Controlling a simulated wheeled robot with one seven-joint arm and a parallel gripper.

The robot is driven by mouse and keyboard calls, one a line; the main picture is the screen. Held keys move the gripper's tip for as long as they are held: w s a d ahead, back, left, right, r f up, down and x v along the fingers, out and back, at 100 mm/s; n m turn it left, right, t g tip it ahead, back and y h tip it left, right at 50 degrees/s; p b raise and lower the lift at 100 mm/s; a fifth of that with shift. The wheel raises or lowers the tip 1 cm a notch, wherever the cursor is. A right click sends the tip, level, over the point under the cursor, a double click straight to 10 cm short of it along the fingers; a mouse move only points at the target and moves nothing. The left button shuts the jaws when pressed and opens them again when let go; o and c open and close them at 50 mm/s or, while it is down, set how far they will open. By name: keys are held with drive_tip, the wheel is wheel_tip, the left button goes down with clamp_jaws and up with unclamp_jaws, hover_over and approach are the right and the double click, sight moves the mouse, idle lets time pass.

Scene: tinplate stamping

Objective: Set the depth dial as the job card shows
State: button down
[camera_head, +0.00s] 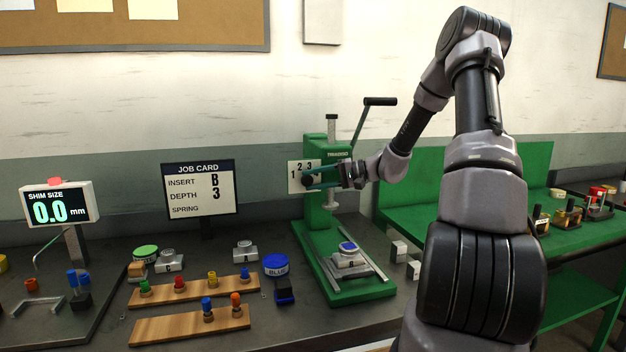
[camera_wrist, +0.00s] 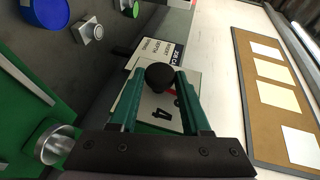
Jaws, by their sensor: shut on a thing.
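The depth dial is a white plate (camera_head: 297,168) on the green press (camera_head: 327,153), with 1, 2 and 3 showing in the head view. In the wrist view the plate (camera_wrist: 150,120) shows a 4. My gripper (camera_head: 318,178) is shut on the dial's black knob (camera_wrist: 160,77), its two green fingers on either side. A bit of red shows beside the knob in the wrist view; the fingers hide much of the face, so I cannot tell the number set. The job card (camera_head: 200,190) reads insert B, depth 3, with spring blank.
A part marked B (camera_head: 347,258) with a blue top sits on the press bed. Wooden peg racks (camera_head: 190,325), a blue lid (camera_head: 275,265) and a green lid (camera_head: 146,252) lie on the bench. A display (camera_head: 58,204) reads 0.0 mm. A green bench (camera_head: 560,240) stands right.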

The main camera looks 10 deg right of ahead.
drive_tip(key=shift+f+m+t+y, duration=0.2)
drive_tip(key=shift+m+t+y, duration=0.15)
drive_tip(key=shift+y, duration=0.75)
drive_tip(key=shift+c, duration=2)
unclamp_jaws()
drive_tip(key=shift+d, duration=0.1)
drive_tip(key=v, duration=1)
drive_tip(key=shift+d, duration=0.35)
drive_tip(key=shift+s+f, duration=0.15)
drive_tip(key=shift+a, duration=0.1)
